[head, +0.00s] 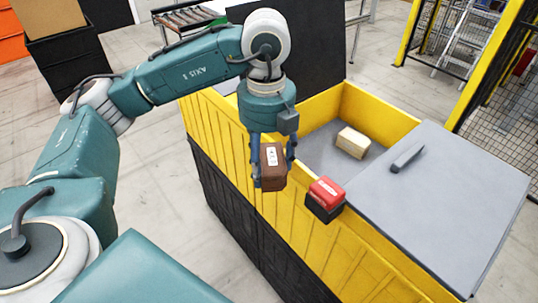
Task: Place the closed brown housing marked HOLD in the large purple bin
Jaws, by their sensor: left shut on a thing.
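My left gripper (272,162) is shut on a brown housing (273,177) and holds it up, with one finger on each side. The housing looks like a closed box with a white label on it; the label's words are too small to read. In the picture it overlaps the near wall of a large yellow container (220,135). I cannot tell its exact distance from that wall. No purple bin shows in the head view. My right gripper is not in view.
A tan block (353,142) lies on the grey floor inside the yellow container. A red and black box-like part (326,194) is at its near rim. A grey lid (440,200) with a dark handle covers its right side. Yellow-framed mesh fencing (500,115) stands at right.

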